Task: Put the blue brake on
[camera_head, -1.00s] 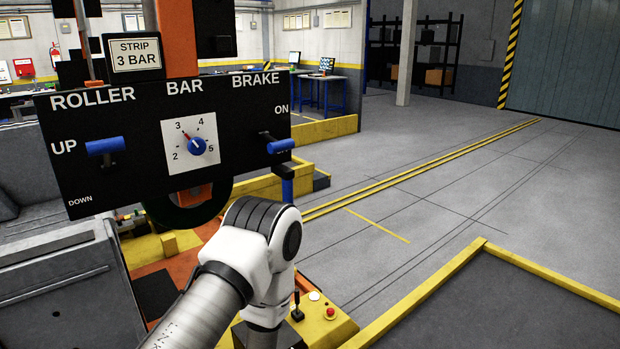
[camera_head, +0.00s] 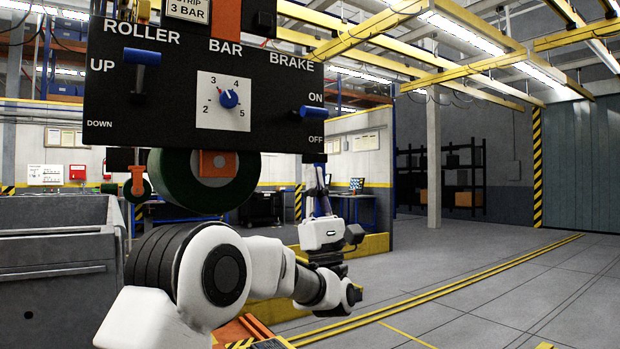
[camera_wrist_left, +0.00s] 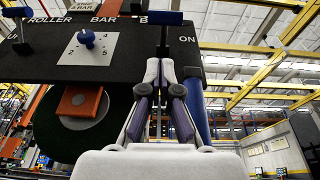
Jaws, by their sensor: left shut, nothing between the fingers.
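The blue brake handle (camera_head: 311,111) is on the right side of the black control panel (camera_head: 262,118). From this low view it shows between the ON and OFF labels; its exact setting is hard to tell. My left gripper (camera_head: 318,168) points up just below the panel's right end, under the brake. In the left wrist view the fingers (camera_wrist_left: 164,68) are shut and empty, and the brake handle (camera_wrist_left: 163,18) shows just above their tips. I cannot tell whether they touch its stem. My right gripper is not in view.
The blue roller handle (camera_head: 142,57) shows near UP. The blue pressure knob (camera_head: 229,98) points near 3. A green roller (camera_head: 178,185) hangs below the panel. A grey metal bin (camera_head: 60,260) stands at the left. Open floor lies to the right.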

